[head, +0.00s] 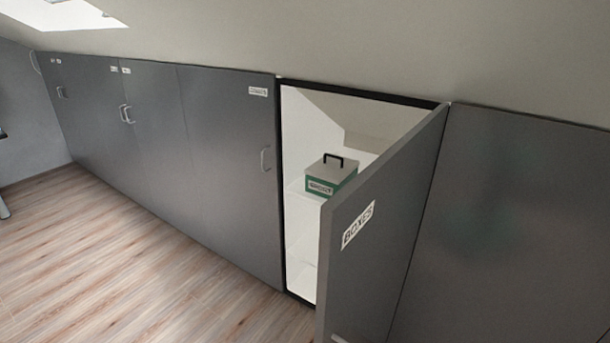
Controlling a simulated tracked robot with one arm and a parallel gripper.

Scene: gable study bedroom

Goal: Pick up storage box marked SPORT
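A small green storage box (331,175) with a grey lid and a black top handle stands upright on a white shelf inside an open cupboard. It carries a white label on its front; the lettering is too small to read for certain. The open grey door (375,245), marked BOXES, swings out toward me and hides the right part of the cupboard and shelf. My gripper is not in view.
A row of closed grey cupboard doors (225,150) with handles runs left along the low wall. A closed grey panel (510,225) is at the right. The wooden floor (120,265) in front is clear. The ceiling (330,45) slopes low above the cupboards.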

